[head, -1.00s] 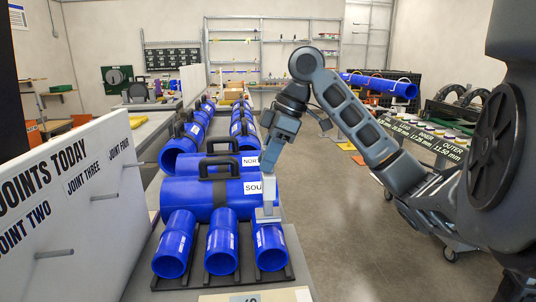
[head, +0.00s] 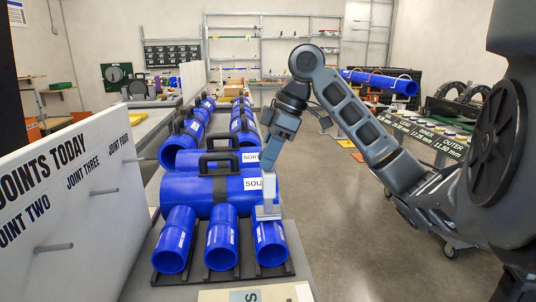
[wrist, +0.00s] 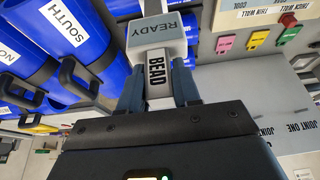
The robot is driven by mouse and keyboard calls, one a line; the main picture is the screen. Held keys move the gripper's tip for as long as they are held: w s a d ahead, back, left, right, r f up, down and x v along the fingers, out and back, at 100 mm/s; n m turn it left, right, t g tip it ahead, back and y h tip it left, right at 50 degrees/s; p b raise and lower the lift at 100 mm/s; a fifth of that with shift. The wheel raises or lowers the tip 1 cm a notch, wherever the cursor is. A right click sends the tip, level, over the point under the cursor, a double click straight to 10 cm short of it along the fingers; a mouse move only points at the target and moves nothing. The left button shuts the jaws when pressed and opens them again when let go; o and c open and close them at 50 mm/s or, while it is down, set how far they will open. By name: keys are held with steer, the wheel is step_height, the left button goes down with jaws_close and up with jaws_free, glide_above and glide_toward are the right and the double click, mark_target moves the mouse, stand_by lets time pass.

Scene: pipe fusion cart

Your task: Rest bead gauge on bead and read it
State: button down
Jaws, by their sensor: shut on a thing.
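My gripper (head: 268,166) is shut on the bead gauge, a pale grey piece hanging below the fingers (head: 268,210). In the wrist view the gauge (wrist: 159,68) shows the word BEAD between the fingers, with a wider white block reading READY beyond it. In the head view the gauge's lower end is at the top of the right short blue pipe (head: 270,246). I cannot tell whether it touches the pipe or sits just above it. Any bead under the gauge is hidden. No reading other than READY is legible.
Two more short blue pipes (head: 222,246) share the black rack (head: 205,277). Large blue pipes with black handles, labelled SOUTH (wrist: 65,26) and NORTH, lie behind. A white JOINTS TODAY board (head: 75,200) with pegs stands left. Open floor (head: 365,250) lies right.

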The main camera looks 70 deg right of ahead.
steer(key=shift+f+b, duration=0.35)
steer(key=shift+f, duration=0.45)
stand_by(3.2)
steer(key=shift+r+p, duration=3.3)
steer(key=shift+r, duration=0.4)
